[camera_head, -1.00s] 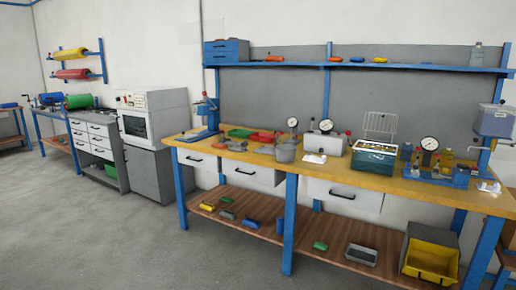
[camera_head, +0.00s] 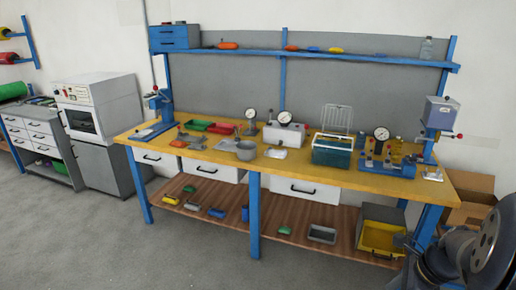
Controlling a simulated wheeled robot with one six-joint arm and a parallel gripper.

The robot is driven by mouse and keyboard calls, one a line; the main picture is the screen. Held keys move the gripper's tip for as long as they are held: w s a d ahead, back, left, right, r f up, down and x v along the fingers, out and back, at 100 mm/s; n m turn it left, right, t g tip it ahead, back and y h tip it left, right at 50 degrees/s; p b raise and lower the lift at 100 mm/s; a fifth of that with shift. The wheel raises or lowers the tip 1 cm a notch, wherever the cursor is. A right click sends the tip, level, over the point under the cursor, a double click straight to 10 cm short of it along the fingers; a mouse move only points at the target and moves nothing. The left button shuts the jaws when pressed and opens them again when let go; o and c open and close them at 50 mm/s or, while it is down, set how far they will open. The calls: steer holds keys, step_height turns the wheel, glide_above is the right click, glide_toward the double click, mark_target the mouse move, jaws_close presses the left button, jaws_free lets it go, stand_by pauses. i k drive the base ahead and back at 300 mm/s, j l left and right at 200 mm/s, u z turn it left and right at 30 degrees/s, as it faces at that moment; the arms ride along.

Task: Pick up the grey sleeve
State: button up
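A small grey piece (camera_head: 192,206), which looks like the grey sleeve, lies on the wooden lower shelf (camera_head: 330,215) of the bench. It sits between a yellow piece (camera_head: 171,199) and a blue piece (camera_head: 217,213). It is too small and far off to make out its shape. Other grey parts lie on the yellow bench top (camera_head: 300,169), so I cannot be certain which is the sleeve. A dark, round part of my arm fills the lower right corner. No gripper fingers show.
Further along the shelf are a green piece (camera_head: 285,230), a grey tray (camera_head: 322,234) and a yellow bin (camera_head: 381,238). Blue bench legs (camera_head: 254,215) stand at the shelf's front. A cardboard box (camera_head: 471,200) is at right. The grey floor in front is open.

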mark_target(192, 146)
steer(key=i+j+u, duration=0.35)
steer(key=i, duration=0.2)
steer(key=i+j+u, duration=0.2)
steer(key=i+u, duration=0.15)
steer(key=i, duration=0.2)
steer(key=i+u, duration=0.3)
steer(key=i, duration=0.3)
steer(key=i+z, duration=0.1)
steer(key=i, duration=0.4)
steer(key=i+j+z, duration=0.15)
steer(key=i, duration=0.35)
steer(key=i+j+z, duration=0.1)
steer(key=i, duration=0.4)
steer(key=i+j+z, duration=0.1)
steer(key=i+j, duration=0.15)
steer(key=i, duration=0.25)
